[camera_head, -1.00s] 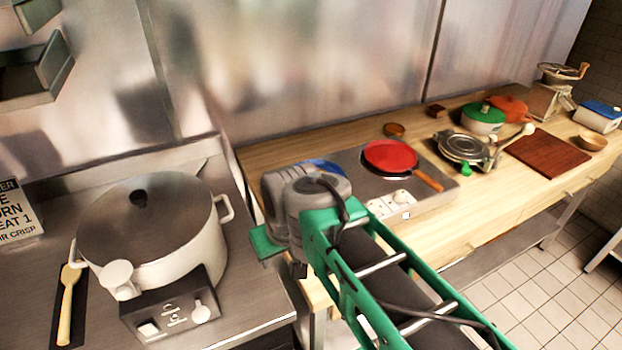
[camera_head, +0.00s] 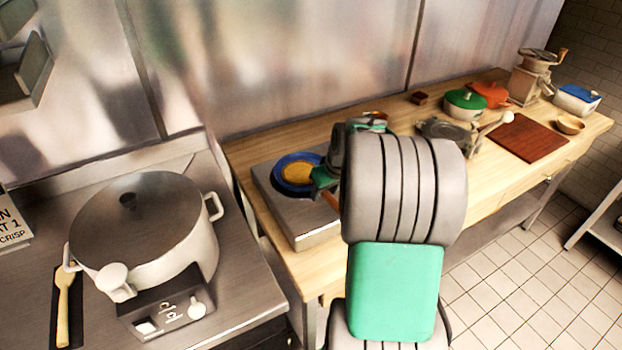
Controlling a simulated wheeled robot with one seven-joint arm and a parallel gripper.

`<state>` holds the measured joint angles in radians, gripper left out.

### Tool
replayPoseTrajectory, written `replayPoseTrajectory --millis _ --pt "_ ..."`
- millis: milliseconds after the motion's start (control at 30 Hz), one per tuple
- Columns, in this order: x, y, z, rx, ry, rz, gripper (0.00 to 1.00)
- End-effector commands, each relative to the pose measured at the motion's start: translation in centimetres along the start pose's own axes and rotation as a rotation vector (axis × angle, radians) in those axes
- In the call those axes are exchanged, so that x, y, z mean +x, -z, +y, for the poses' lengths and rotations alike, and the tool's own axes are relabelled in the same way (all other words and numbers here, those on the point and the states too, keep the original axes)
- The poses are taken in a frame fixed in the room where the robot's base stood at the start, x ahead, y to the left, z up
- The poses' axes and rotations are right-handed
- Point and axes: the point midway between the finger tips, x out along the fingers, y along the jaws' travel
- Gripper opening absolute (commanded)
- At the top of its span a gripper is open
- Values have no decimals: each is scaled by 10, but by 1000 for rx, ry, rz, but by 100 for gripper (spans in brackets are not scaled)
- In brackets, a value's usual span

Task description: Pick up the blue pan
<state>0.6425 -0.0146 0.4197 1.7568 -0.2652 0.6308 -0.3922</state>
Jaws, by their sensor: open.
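The blue pan (camera_head: 284,182) sits on the left part of the steel cooktop (camera_head: 308,222), with a yellow-orange inside. A short brown handle (camera_head: 331,201) shows at its lower right, partly covered by my arm. My gripper (camera_head: 322,178) is at the right side of the blue pan, with a green finger near its rim. The jaws are open and hold nothing that I can see. My arm hides most of the gripper, so I cannot tell whether a finger touches the pan or handle. The red pan is hidden behind my arm.
A large lidded pot (camera_head: 150,235) stands on the left counter. To the right are a green-lidded pot (camera_head: 465,105), an orange pot (camera_head: 491,93), a grey press-like appliance (camera_head: 446,131) and a red-brown board (camera_head: 525,138). A steel wall rises behind.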

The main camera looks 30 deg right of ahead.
Motion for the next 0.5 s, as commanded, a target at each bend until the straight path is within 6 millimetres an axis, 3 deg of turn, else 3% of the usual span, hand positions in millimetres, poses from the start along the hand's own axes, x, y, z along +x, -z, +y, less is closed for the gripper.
replayPoseTrajectory --millis 167,500 --pt "0 0 0 0 0 1 43" --pt "0 0 0 1 0 0 15"
